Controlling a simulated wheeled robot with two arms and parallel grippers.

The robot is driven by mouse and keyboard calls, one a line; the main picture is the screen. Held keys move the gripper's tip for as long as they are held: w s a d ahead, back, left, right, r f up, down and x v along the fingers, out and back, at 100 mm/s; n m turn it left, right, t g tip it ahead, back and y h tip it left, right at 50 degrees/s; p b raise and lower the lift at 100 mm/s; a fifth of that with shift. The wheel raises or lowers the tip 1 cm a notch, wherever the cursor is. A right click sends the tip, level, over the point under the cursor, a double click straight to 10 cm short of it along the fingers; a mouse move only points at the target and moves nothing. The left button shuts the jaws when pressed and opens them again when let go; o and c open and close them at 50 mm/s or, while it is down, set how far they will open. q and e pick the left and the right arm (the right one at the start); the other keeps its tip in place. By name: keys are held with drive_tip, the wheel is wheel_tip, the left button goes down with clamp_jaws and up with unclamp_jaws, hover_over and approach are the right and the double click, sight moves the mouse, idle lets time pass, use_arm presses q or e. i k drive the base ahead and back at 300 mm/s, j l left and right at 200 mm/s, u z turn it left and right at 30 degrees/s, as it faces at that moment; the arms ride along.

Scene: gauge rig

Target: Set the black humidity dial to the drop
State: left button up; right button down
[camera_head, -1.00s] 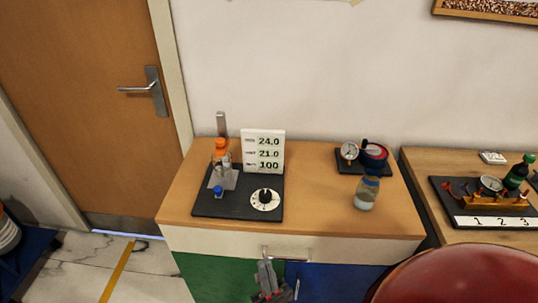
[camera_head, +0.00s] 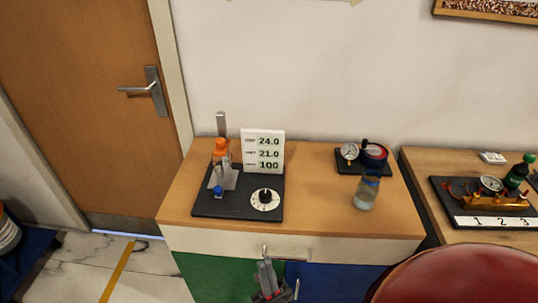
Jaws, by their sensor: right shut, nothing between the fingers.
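The black humidity dial (camera_head: 265,196) is a small black knob on a round white face with marks around it. It sits at the front right of a black base plate (camera_head: 217,209) on the wooden cabinet. The marks are too small to read, so I cannot tell which one it points at. A white display (camera_head: 262,151) behind it reads 24.0, 21.0 and 100. My right gripper (camera_head: 265,262) is shut and empty, below and in front of the dial, by the cabinet's front edge and drawer handle. It is apart from the dial. My left gripper is not in view.
An orange-capped bottle (camera_head: 221,150) and a blue-topped part (camera_head: 218,191) stand on the plate's left. A jar (camera_head: 366,193) and a gauge set (camera_head: 349,151) are on the cabinet's right. The wooden top between dial and jar is clear. A red rounded seat (camera_head: 450,277) is at lower right.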

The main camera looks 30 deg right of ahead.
sight(265, 195)
drive_tip(key=z, duration=1.15)
